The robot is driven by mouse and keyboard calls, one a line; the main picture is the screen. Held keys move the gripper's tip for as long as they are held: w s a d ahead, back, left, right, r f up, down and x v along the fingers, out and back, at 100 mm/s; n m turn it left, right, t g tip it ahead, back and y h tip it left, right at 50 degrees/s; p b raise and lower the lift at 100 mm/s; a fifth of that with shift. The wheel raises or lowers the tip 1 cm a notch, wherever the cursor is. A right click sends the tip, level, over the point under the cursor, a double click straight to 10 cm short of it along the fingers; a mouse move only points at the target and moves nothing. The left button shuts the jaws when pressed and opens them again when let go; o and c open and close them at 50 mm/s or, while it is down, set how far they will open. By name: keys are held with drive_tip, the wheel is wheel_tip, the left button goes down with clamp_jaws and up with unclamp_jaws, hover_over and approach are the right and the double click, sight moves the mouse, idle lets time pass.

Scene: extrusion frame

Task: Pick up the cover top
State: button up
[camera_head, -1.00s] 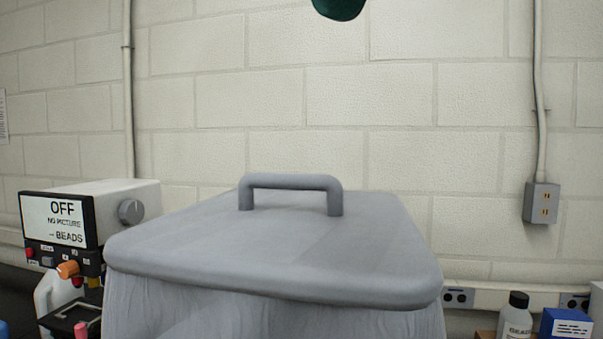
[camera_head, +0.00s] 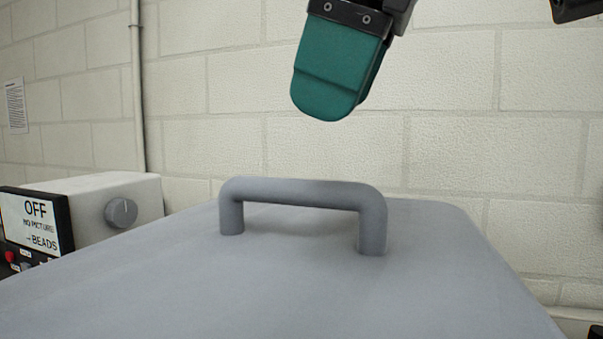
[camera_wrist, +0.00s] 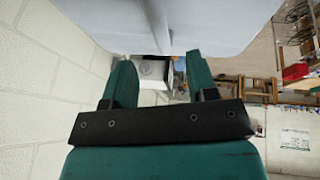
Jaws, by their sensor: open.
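The cover top (camera_head: 230,290) is a grey lid with a raised bar handle (camera_head: 300,193), filling the lower part of the head view. The lid sits level there; what it rests on is out of that view now. My gripper (camera_head: 338,68) is above the handle, with clear space between them in the picture; it shows as a green finger on a black mount. In the wrist view my gripper (camera_wrist: 158,65) has its two green fingers well apart with nothing between them. The pale grey cover top (camera_wrist: 150,22) fills the upper part of that view.
A white box machine (camera_head: 120,200) with a knob and an "OFF" sign stands left of the lid. A pale block wall (camera_head: 450,130) with a vertical pipe (camera_head: 138,80) rises behind. The wrist view shows shelves and cluttered goods (camera_wrist: 290,70) at right.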

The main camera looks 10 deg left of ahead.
sight(306, 181)
drive_tip(key=x, duration=0.4)
drive_tip(key=shift+f+p, duration=0.1)
drive_tip(key=shift+p, duration=0.2)
drive_tip(key=shift+p+x, duration=1.1)
drive_tip(key=shift+x, duration=1.45)
drive_tip(key=shift+d, duration=0.15)
drive_tip(key=shift+c, duration=0.3)
clamp_jaws()
